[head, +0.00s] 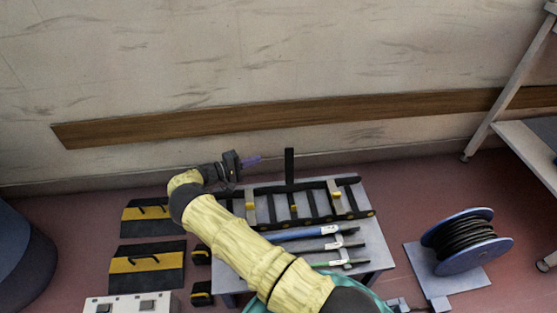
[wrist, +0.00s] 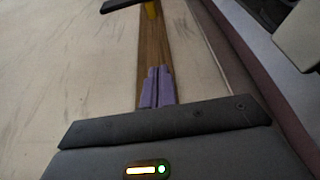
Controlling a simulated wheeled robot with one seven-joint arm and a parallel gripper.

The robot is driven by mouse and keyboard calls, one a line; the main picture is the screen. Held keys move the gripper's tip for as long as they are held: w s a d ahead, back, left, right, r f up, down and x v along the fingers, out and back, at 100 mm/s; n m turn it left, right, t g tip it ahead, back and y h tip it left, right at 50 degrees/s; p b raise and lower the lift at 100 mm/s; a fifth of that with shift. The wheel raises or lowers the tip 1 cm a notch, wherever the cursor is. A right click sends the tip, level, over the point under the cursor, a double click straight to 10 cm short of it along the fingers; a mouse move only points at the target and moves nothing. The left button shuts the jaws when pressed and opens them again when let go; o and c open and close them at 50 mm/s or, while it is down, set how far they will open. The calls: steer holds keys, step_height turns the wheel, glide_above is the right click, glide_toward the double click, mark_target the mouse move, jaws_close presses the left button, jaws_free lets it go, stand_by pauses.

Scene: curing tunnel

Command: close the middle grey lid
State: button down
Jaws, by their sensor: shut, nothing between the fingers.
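A black rack (head: 313,218) with several bays and small yellow parts lies along the back of a low grey table in the head view. A dark upright piece (head: 289,168) stands up from its middle; I cannot tell whether this is the middle grey lid, raised. My gripper (head: 251,160) is to the left of this upright piece, apart from it, above the rack's back left. Its purple fingers (wrist: 157,88) are shut and empty in the wrist view. My arm hides part of the rack.
The grey table (head: 375,243) also bears a blue rod (head: 300,234) and clamp-like tools (head: 335,246). Black-and-yellow plates (head: 146,265) lie left. A cable reel (head: 466,240) stands right. The wall with a wooden rail (head: 280,115) is behind.

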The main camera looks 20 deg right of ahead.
mark_target(289, 165)
steer(key=s+d+b, duration=0.2)
steer(key=d+b, duration=0.3)
steer(key=d, duration=0.4)
steer(key=shift+s, duration=0.3)
steer(key=shift+a+r, duration=0.1)
steer(key=shift+r, duration=0.1)
stand_by(0.5)
